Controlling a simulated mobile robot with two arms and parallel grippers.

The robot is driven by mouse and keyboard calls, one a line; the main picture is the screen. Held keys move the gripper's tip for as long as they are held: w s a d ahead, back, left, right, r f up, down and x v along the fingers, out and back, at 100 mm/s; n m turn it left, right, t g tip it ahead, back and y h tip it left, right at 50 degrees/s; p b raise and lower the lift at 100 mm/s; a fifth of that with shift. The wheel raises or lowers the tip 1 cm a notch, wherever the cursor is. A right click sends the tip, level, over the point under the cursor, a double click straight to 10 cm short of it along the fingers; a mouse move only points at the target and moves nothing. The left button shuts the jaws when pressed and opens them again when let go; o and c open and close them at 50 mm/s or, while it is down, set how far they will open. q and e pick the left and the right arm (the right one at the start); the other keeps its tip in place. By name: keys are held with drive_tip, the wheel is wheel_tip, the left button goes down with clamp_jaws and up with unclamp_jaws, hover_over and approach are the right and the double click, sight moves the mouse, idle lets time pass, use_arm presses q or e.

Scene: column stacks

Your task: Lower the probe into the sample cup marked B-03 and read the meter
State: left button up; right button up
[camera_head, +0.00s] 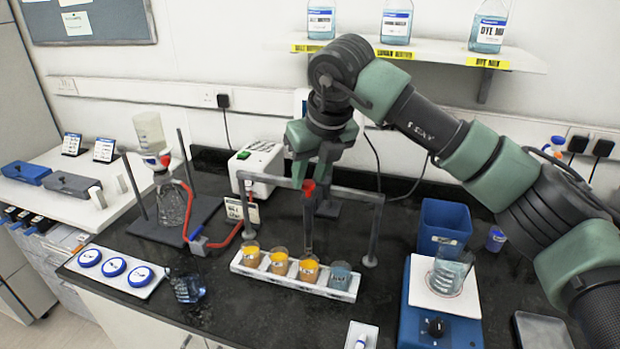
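A white rack (297,283) on the black bench holds a row of small labelled cups. Three hold orange-yellow liquid; the rightmost cup (340,275) is blue-grey. The labels are too small to read, so I cannot tell which is B-03. A thin dark probe (308,228) with a red top hangs upright from a grey crossbar frame, its tip just over or at the third cup (309,269) from left. My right gripper (311,178) points down at the red top; whether its fingers grip it is unclear. A white box with a green panel (257,165), possibly the meter, stands behind. My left gripper is not in view.
The frame's posts (374,230) flank the rack. A stand with flask and red tubing (228,236) is at left, a glass beaker (187,286) in front. A blue scale (416,305) with a beaker and a blue bin (443,225) are at right. A bottle shelf (520,60) is above.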

drive_tip(key=shift+s+f, duration=0.1)
drive_tip(key=shift+s+d+r+b, duration=0.15)
drive_tip(key=shift+r+b, duration=0.15)
drive_tip(key=shift+r, duration=0.2)
drive_tip(key=b+v, duration=0.1)
drive_tip(key=v, duration=0.5)
drive_tip(key=shift+s+r, duration=0.2)
drive_tip(key=shift+r, duration=0.2)
drive_tip(key=shift+d+f, duration=0.1)
